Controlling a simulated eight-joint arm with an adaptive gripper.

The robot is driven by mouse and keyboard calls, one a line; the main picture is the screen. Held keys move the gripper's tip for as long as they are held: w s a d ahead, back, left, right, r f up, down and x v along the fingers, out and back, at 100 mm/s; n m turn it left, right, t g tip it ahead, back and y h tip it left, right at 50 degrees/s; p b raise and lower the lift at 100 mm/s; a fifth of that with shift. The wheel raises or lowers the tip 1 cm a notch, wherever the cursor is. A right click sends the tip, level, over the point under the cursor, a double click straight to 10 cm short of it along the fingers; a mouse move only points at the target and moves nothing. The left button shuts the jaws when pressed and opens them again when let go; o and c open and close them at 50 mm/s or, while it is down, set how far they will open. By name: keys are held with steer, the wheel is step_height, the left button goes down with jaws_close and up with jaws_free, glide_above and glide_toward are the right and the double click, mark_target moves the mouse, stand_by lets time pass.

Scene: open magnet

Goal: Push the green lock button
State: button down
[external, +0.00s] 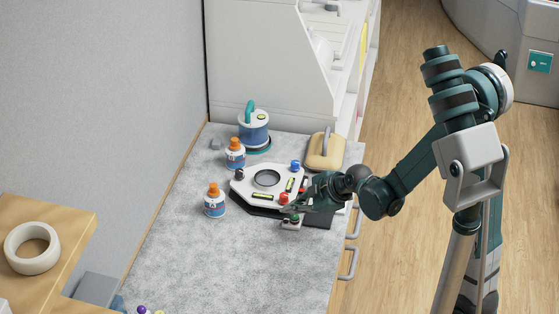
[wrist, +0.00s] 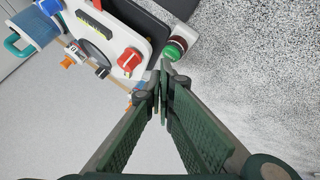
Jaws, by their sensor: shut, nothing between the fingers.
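The green button (wrist: 173,50) is a round cap on a dark red and black base, at the corner of a white device in the wrist view. In the external view the green button (external: 295,217) shows small at the device's front edge. The white device (external: 245,187) has a round dark ring, a red knob (wrist: 129,59) and a blue knob (external: 295,165). My gripper (wrist: 162,72) is shut and empty, its fingertips appearing just below the green button in the wrist view. In the external view my gripper (external: 293,206) is close beside the button; contact cannot be told.
Two orange-capped bottles (external: 215,203) (external: 235,156) stand left of the device. A blue canister (external: 254,130) and a tan handled case (external: 325,152) are behind it. The grey counter (external: 245,265) is mostly clear in front. A tape roll (external: 14,247) lies on a wooden shelf.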

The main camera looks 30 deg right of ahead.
steer(key=shift+r, duration=0.15)
steer(key=shift+r+p, duration=2)
steer(key=shift+r, duration=0.95)
